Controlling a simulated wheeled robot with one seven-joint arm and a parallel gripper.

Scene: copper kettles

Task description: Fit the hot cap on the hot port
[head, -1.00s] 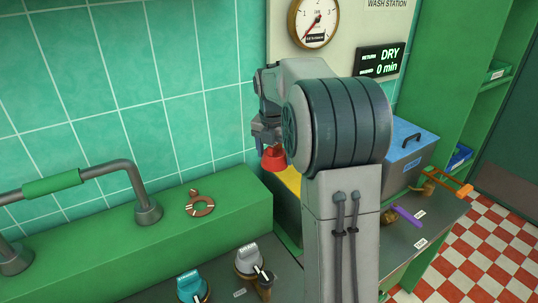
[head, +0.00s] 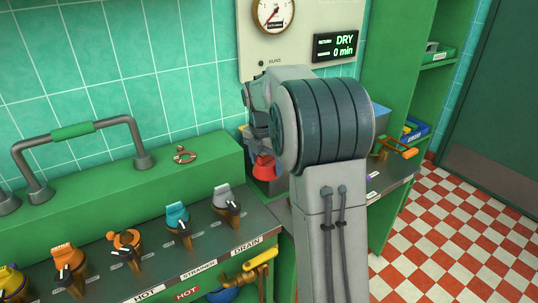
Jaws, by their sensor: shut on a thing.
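A red, flared cap (head: 264,168) hangs below my gripper (head: 262,152) at the right end of the green ledge. My gripper is shut on it; my own arm partly hides the fingers and the area behind. The hot port itself cannot be made out; the front below the red label is cut off by the picture's bottom edge. The cap is well apart from both labels, up and to the right.
Several levered valves, such as an orange one (head: 66,262) and a teal one (head: 178,218), line the counter. A grey pipe rail (head: 80,140) stands on the green ledge (head: 100,196). A yellow-handled brass pipe (head: 258,262) juts from the front. Checkered floor (head: 470,230) is clear at right.

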